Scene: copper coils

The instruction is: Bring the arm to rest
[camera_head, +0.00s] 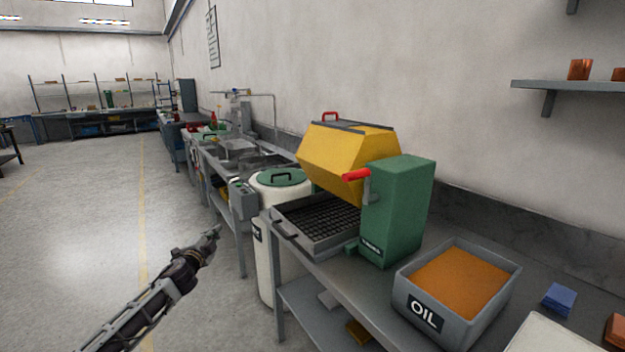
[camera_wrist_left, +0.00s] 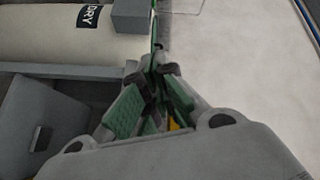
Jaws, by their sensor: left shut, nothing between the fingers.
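My left arm comes in from the lower left in the head view. Its gripper (camera_head: 213,238) is shut and empty, held in the air over the floor, left of the bench (camera_head: 316,268) and apart from it. In the left wrist view the closed fingers (camera_wrist_left: 158,75) show at the centre, with a white drum marked with a label ending in "DRY" (camera_wrist_left: 50,32) beyond them. My right gripper is in neither view.
A yellow tumbler drum (camera_head: 345,152) on a green stand (camera_head: 398,210) is on the bench, beside a grey tray (camera_head: 318,238). A grey OIL bin (camera_head: 483,318) holds orange material. The white drum (camera_head: 268,262) stands near my gripper. Open floor (camera_head: 85,220) lies left.

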